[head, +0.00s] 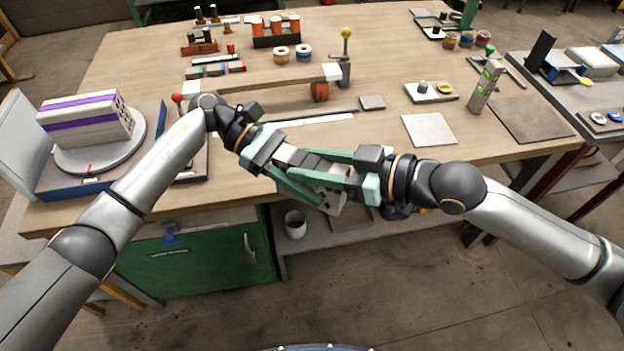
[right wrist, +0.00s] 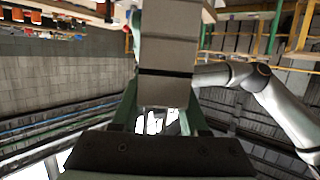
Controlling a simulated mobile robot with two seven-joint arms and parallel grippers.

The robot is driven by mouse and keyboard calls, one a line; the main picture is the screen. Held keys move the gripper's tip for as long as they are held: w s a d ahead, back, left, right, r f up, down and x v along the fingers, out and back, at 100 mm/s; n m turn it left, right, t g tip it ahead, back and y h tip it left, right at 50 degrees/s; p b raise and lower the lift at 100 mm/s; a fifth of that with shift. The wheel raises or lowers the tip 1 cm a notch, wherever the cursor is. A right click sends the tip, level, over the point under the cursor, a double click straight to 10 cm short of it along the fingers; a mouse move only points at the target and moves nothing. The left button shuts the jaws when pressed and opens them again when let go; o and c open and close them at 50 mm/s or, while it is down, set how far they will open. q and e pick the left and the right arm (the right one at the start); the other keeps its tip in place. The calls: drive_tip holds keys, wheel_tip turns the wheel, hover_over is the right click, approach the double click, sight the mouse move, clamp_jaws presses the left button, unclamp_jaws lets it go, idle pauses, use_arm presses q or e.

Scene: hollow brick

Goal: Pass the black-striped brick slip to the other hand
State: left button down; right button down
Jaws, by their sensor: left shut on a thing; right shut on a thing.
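The black-striped brick slip (head: 328,173) is a grey piece held in the air between my two grippers, in front of the bench edge. In the right wrist view the slip (right wrist: 168,88) is upright, with dark bands across its grey face. My left gripper (head: 318,187) is shut on it from the left. My right gripper (head: 312,161) is shut on it from the right; its green fingers (right wrist: 128,112) flank the slip's lower end in the right wrist view. The fingers of both grippers overlap and hide much of the slip in the head view.
A pale block with purple stripes (head: 85,120) stands on a round white turntable (head: 100,155) at the left. A long beam (head: 265,82), a small grey plate (head: 428,129) and several tools lie on the wooden bench (head: 380,60). A white mug (head: 295,224) is on the shelf below.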

drive_tip(key=shift+c, duration=1.7)
unclamp_jaws()
drive_tip(key=shift+s+a, duration=0.1)
drive_tip(key=v, duration=1.2)
drive_tip(key=w+d+f+t+h, duration=0.1)
drive_tip(key=w+d+f+t, duration=0.15)
drive_tip(key=w+f, duration=0.4)
wheel_tip(320, 180, down, 9)
drive_tip(key=m+t+h, duration=0.2)
drive_tip(key=m+h, duration=0.1)
drive_tip(key=m, duration=0.1)
drive_tip(key=s+d+f+m+g+h, duration=0.1)
drive_tip(key=s+f+m+h, duration=0.2)
drive_tip(key=s+f, duration=0.4)
drive_tip(key=s+d+f+m+g+h, duration=0.1)
drive_tip(key=s+f+m+h, duration=0.2)
drive_tip(key=f, duration=0.9)
drive_tip(key=s, duration=0.3)
drive_tip(key=shift+s+d+f+g, duration=0.25)
drive_tip(key=shift+s+f+g, duration=0.1)
drive_tip(key=shift+s, duration=0.05)
